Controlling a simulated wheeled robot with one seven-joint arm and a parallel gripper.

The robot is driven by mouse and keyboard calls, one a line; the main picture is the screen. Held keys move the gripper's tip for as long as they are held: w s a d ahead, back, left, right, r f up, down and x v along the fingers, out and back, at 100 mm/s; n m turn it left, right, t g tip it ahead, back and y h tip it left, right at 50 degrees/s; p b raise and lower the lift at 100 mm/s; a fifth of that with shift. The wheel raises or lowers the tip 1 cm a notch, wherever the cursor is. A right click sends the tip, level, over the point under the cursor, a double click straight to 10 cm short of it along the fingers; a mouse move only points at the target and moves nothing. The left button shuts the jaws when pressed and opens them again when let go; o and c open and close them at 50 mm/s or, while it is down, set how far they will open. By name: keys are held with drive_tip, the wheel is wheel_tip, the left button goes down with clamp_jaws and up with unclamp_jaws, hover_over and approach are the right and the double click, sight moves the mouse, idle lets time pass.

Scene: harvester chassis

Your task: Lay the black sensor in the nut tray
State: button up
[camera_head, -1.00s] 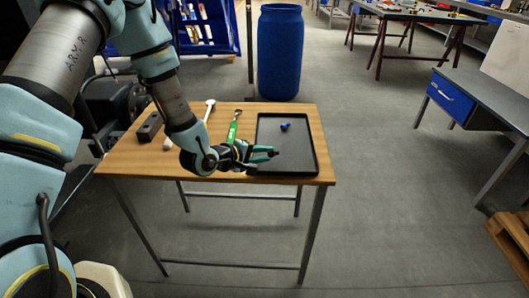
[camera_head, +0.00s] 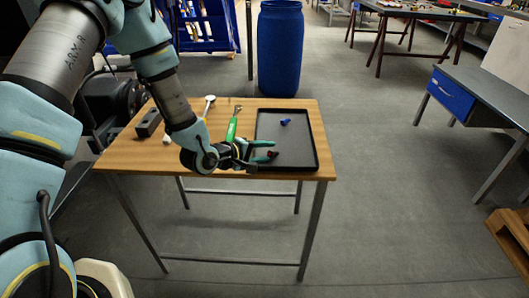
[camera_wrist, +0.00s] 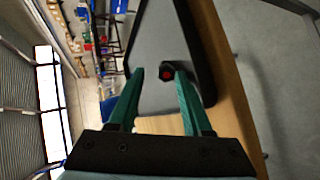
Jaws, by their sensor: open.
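The nut tray (camera_head: 300,164) is a shallow black tray at the right end of the wooden table. In the wrist view my gripper (camera_wrist: 159,74) shows a clear gap between the fingers. A small blue piece (camera_head: 286,122) lies farther back in the tray.
A green-handled wrench (camera_head: 232,128) lies just left of the tray. A black block (camera_head: 149,124) and a white-headed tool (camera_head: 209,103) lie farther left on the wooden table (camera_head: 130,160). A blue barrel (camera_head: 280,50) stands behind.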

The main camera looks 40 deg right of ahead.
drive_tip(key=shift+a+f, duration=0.15)
drive_tip(key=shift+a, duration=0.05)
drive_tip(key=b+v, duration=0.2)
drive_tip(key=v, duration=0.8)
drive_tip(key=shift+a+r, duration=0.15)
drive_tip(key=shift+r, duration=0.25)
drive_tip(key=w+a+r+m+t+y, duration=0.1)
drive_tip(key=w+a+t+y, duration=0.1)
drive_tip(key=w+a+y, duration=0.5)
drive_tip(key=w+a+m+t+y, duration=0.1)
drive_tip(key=w+a, duration=0.3)
drive_tip(key=a, duration=0.6)
drive_tip(key=s+a+r+g+y, duration=0.1)
drive_tip(key=s+a+r+y, duration=0.1)
drive_tip(key=a, duration=0.7)
drive_tip(key=s+a+r+g+y, duration=0.1)
drive_tip(key=s+a+r, duration=0.3)
drive_tip(key=a, duration=0.6)
drive_tip(key=shift+r+g+y, duration=0.3)
drive_tip(key=shift+r+y, duration=0.5)
drive_tip(key=shift+r, duration=0.2)
drive_tip(key=shift+s, duration=0.1)
